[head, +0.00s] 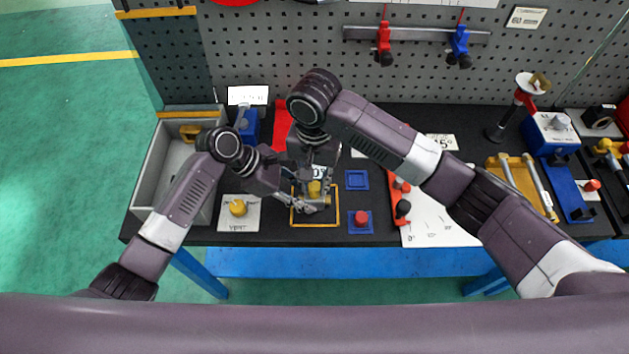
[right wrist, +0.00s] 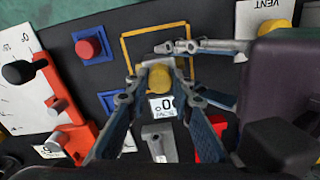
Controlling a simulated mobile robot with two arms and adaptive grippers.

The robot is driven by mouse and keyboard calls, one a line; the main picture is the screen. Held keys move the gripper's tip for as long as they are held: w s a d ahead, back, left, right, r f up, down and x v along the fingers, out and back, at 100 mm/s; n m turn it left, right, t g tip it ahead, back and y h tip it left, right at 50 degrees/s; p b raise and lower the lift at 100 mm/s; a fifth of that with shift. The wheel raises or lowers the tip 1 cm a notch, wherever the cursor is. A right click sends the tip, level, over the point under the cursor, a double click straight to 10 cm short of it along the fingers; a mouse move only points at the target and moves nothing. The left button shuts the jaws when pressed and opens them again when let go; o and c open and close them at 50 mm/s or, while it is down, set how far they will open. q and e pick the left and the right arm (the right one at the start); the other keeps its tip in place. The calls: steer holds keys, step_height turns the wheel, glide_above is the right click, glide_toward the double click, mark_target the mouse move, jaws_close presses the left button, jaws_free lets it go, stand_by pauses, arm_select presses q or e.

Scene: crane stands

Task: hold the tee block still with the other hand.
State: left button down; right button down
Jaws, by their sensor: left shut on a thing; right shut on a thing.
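The tee block (right wrist: 150,62) is a small grey piece with a yellow knob (right wrist: 158,77) on it, inside a yellow square outline (head: 336,222). The knob also shows in the head view (head: 314,188). My right gripper (head: 316,182) comes down from above, its two fingers on either side of the yellow knob and shut on it. My left gripper (head: 306,204) reaches in from the left, low, and is shut at the tee block's side. The fingers hide much of the block, so the exact contacts are hard to see.
A grey bin (head: 150,172) stands at left and a white card with a yellow knob (head: 238,207) beside the left gripper. A red knob on a blue square (head: 360,219) and a red-orange stand (head: 398,200) are close at right. A pegboard (head: 280,60) closes the back.

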stand_by(0.3)
steer(key=m, duration=0.2)
steer(key=shift+m, duration=1.6)
steer(key=m, duration=0.5)
steer(key=shift+m, duration=0.3)
steer(key=m, duration=0.4)
steer(key=shift+w+m, duration=0.1)
steer(key=shift+m, duration=0.3)
